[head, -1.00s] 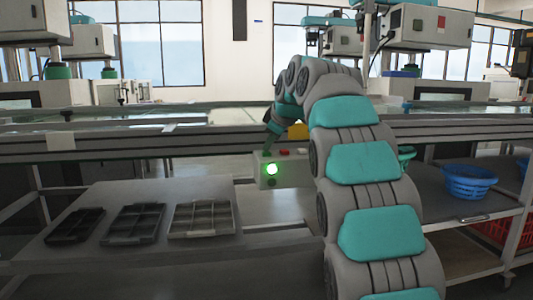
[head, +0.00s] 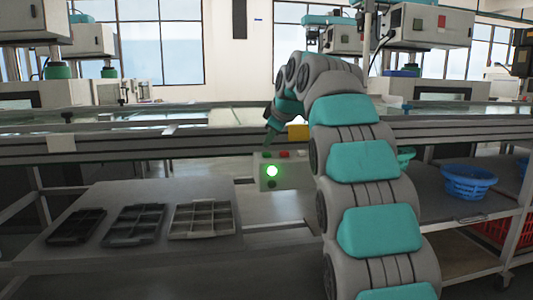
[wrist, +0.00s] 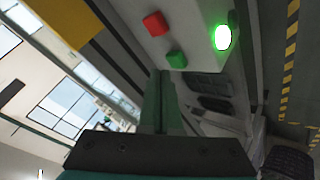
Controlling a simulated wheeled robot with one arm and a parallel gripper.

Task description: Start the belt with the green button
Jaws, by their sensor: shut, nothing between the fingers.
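The control box (head: 267,184) hangs below the long rail of the line. On its top are a green button (head: 266,154) and a red button (head: 284,153); a lamp (head: 272,171) on its front glows bright green. In the wrist view the green button (wrist: 177,59) is near the red button (wrist: 155,23), with the lit lamp (wrist: 222,37) to the right. My gripper (head: 267,144) is shut and empty, pointing down just above the green button. In the wrist view its fingers (wrist: 160,88) end just below the green button, with a small gap seemingly between them.
A yellow block (head: 298,132) sits above the box beside my arm. The long rail (head: 180,143) runs across behind. Several divided trays (head: 202,219) lie on the shelf at left. A blue basket (head: 469,182) stands on the right shelf.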

